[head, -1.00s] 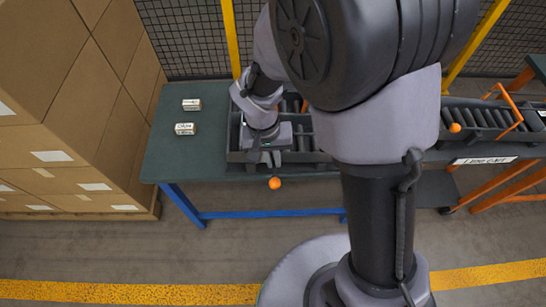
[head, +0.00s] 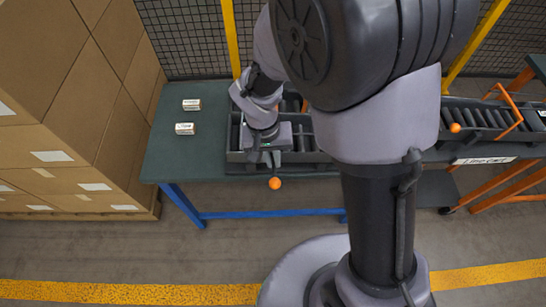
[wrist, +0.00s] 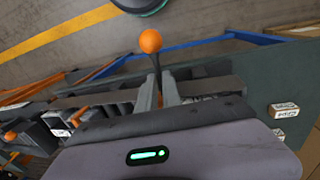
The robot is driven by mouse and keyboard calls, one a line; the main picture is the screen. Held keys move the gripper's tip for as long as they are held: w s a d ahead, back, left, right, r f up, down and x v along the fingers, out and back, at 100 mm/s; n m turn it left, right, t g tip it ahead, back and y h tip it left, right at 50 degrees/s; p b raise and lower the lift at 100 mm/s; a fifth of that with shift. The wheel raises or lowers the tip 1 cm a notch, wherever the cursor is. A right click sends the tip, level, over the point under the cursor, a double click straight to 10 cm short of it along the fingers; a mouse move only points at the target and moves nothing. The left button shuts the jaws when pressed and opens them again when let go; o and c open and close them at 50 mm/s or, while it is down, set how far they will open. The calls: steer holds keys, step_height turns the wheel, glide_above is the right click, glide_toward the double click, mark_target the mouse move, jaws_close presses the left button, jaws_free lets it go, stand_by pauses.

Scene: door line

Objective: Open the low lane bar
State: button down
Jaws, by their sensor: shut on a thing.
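An orange ball knob (head: 275,183) on a dark stem sticks out past the front edge of the roller lane (head: 240,167) on the green table. In the wrist view, the knob (wrist: 151,41) stands just beyond my fingertips. My gripper (wrist: 158,88) is shut on the dark stem below the knob, with one finger on each side. In the head view, my gripper (head: 268,160) is over the lane's front edge. The bar itself is mostly hidden behind my gripper and arm.
Two small labelled boxes (head: 191,104) (head: 185,129) lie on the green table (head: 165,160) to the left. Stacked cartons (head: 75,140) stand further left. Another orange bar with a knob (head: 455,127) is on the right lane. Open floor lies in front of the table.

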steer(key=shift+a, duration=0.1)
steer(key=shift+w+a+r+m+g+y, duration=0.1)
steer(key=shift+w+a+m+g+y, duration=0.35)
steer(key=shift+m, duration=2)
steer(key=shift+w+a+r+m+g+y, duration=0.1)
steer(key=shift+w+a+m+g, duration=0.45)
steer(key=shift+m, duration=1.85)
steer(key=shift+w+a+m+g+y, duration=0.2)
steer(key=shift+w+a+m, duration=0.6)
steer(key=shift+m, duration=1.65)
steer(key=shift+w+d, duration=0.15)
steer(key=c, duration=1.5)
jaws_free()
